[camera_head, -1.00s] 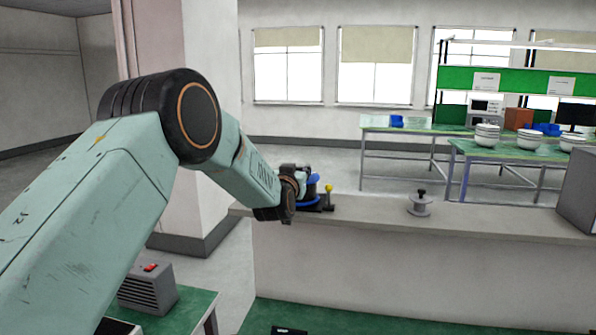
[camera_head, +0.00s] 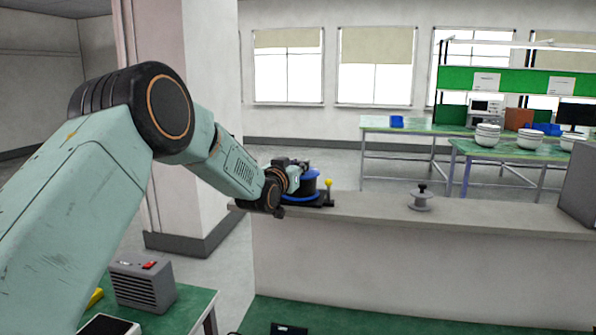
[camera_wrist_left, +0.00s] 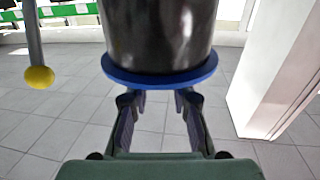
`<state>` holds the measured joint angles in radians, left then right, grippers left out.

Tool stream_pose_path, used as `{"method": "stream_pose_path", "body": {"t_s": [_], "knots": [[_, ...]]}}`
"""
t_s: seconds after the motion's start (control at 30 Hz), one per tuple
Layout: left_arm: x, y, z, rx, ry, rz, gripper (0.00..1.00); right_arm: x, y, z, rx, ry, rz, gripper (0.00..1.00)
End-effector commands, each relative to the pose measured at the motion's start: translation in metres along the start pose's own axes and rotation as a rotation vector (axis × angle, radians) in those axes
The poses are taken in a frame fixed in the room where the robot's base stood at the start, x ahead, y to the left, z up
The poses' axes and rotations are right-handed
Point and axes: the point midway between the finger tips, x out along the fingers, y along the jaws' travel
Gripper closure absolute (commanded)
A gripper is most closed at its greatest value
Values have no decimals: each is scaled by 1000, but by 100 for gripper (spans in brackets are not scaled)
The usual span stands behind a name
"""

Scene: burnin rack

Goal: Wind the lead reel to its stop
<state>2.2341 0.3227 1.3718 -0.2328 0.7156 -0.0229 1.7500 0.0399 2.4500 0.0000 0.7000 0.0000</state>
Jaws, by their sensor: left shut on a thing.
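The lead reel (camera_head: 309,187) is a dark drum with blue flanges, standing on a dark base near the left end of the grey ledge. A lever with a yellow ball (camera_head: 328,183) stands just right of it. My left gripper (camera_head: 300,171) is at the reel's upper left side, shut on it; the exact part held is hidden. In the left wrist view the dark drum and its blue flange (camera_wrist_left: 160,80) fill the top middle, with my finger linkages (camera_wrist_left: 158,103) reaching behind the flange. The yellow ball (camera_wrist_left: 39,77) is at upper left there. My right gripper is not in view.
A grey spool with a black knob (camera_head: 421,198) stands on the ledge (camera_head: 370,207), right of the reel, with clear surface between. A grey box (camera_head: 580,190) is at the ledge's right end. A pale pillar (camera_head: 190,120) rises behind my left arm.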

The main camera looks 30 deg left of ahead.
Motion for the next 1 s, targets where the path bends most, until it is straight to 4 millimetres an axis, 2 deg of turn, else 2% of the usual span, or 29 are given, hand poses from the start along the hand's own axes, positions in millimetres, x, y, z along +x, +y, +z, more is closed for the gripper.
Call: {"method": "stream_pose_path", "body": {"t_s": [0.1, 0.27, 0.7, 1.0], "knots": [[0, -4, 1, -1, 5, 65, 100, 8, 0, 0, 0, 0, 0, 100], [0, -5, -1, -1, 3, 159, 100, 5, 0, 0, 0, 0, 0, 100], [2, -8, -2, 2, 1, 407, 100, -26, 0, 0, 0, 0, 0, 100], [2, -9, -2, 2, 2, 523, 100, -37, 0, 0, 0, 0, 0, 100]]}}
